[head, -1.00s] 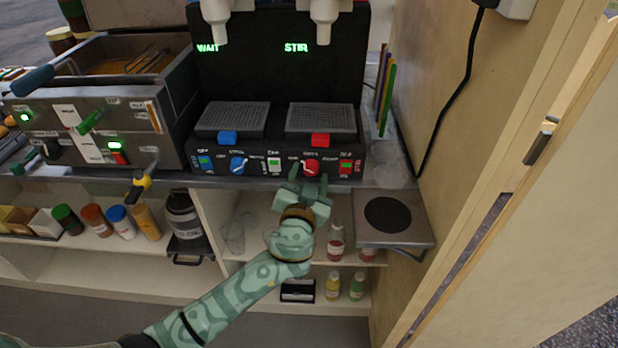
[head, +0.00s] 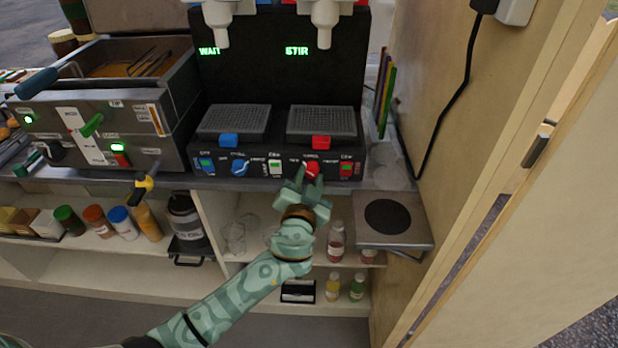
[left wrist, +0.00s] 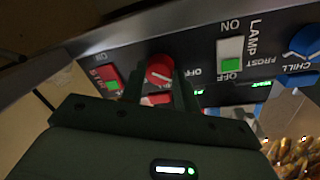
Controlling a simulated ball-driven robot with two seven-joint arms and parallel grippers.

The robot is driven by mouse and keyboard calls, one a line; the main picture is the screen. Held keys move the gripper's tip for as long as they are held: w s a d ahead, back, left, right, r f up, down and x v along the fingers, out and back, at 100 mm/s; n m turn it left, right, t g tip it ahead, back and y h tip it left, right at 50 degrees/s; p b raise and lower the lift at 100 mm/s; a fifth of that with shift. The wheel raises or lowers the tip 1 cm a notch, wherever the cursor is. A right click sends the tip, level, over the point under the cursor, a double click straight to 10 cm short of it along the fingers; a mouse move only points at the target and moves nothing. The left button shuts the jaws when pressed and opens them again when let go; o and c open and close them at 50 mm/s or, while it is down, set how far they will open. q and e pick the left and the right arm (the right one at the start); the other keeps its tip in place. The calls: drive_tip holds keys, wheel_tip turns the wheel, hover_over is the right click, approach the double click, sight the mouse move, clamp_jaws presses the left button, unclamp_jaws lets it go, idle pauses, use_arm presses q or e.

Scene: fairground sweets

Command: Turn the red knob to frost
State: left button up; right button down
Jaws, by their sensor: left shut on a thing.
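The red knob (head: 312,168) is on the black front panel of the two-sided machine, below the right grille and its red tab. My left gripper (head: 309,177) reaches up to it from below and is shut on it, one finger on each side. The left wrist view shows the red knob (left wrist: 159,70) between the dark fingertips. The display above the right half reads STIR (head: 297,51). The knob's scale lettering is partly hidden or too small to read. My right gripper is not in view.
A blue knob (head: 239,167), a white lamp switch (head: 275,167) and a red switch (head: 346,170) flank the red knob closely. A round black plate (head: 388,216) on a shelf is at the lower right. A wooden wall (head: 445,130) bounds the right side.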

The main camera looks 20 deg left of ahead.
use_arm(q)
drive_tip(key=m+p, duration=0.1)
drive_tip(key=m, duration=0.2)
drive_tip(key=shift+r+p, duration=0.2)
drive_tip(key=shift+p, duration=0.1)
drive_tip(key=m+g+p, duration=0.1)
drive_tip(key=m, duration=0.2)
drive_tip(key=shift+d+m+p, duration=0.1)
drive_tip(key=shift+m+p, duration=0.25)
drive_tip(key=shift+m, duration=0.05)
drive_tip(key=m+y+p, duration=0.1)
drive_tip(key=m+p, duration=0.1)
drive_tip(key=m, duration=0.3)
drive_tip(key=shift+m, duration=0.4)
drive_tip(key=m+y+p, duration=0.1)
drive_tip(key=m, duration=0.3)
drive_tip(key=shift+d+g+p, duration=0.15)
drive_tip(key=shift+g+p, duration=0.2)
drive_tip(key=shift+g, duration=0.05)
drive_tip(key=shift+f+m+y+p, duration=0.15)
drive_tip(key=shift+m+y+p, duration=0.25)
drive_tip(key=shift+m, duration=1.5)
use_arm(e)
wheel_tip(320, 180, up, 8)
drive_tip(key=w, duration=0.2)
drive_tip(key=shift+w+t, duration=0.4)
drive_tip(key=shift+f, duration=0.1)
use_arm(q)
drive_tip(key=o, duration=1)
drive_tip(key=shift+d, duration=0.1)
